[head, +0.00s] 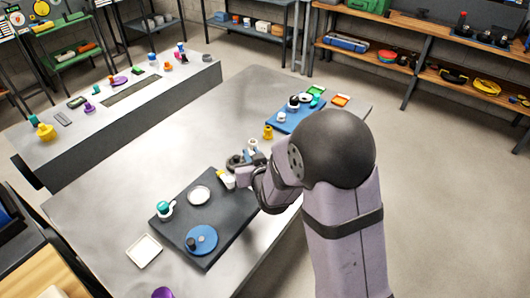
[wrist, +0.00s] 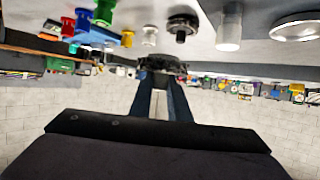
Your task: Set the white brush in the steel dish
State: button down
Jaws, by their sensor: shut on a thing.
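The steel dish (head: 199,195) is a shallow round dish on the dark tray; it also shows in the wrist view (wrist: 297,27) at the upper right, with nothing seen in it. A white upright piece (wrist: 229,28) stands beside it, likely the one in the head view (head: 227,180); I cannot tell whether it is the white brush. My gripper (wrist: 165,70) is right of the dish in the head view, partly hidden by my arm. Its fingers are shut on a dark, rough-edged thing (wrist: 165,63) that I cannot identify.
The dark tray (head: 180,225) also holds a blue disc (head: 201,240) and a teal-and-white piece (head: 164,209). A dark piece (wrist: 180,25) and a yellow piece (head: 268,131) stand near my gripper. A blue tray (head: 285,121) lies farther back.

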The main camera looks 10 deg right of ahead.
jog(key=s+a+r+n+y, duration=0.1)
jog(key=s+a+n+y, duration=0.1)
jog(key=a, duration=0.7)
jog(key=s+a+r+n+y, duration=0.1)
jog(key=s+a+n+y, duration=0.15)
jog(key=a, duration=0.65)
jog(key=shift+m+g+h, duration=0.35)
jog(key=shift+m+g, duration=0.05)
jog(key=shift+m, duration=0.15)
jog(key=shift+d+f+b, duration=0.15)
jog(key=shift+f+b, duration=1)
jog(key=shift+f, duration=0.65)
jog(key=shift+d+f+b, duration=0.15)
jog(key=shift+f+b, duration=1)
jog(key=shift+f, duration=0.65)
jog(key=shift+f+b, duration=0.55)
jog(key=shift+f, duration=0.05)
jog(key=c, duration=1.6)
grip_release()
jog(key=shift+b+v, duration=0.35)
jog(key=shift+v, duration=3.3)
jog(key=shift+d, duration=0.15)
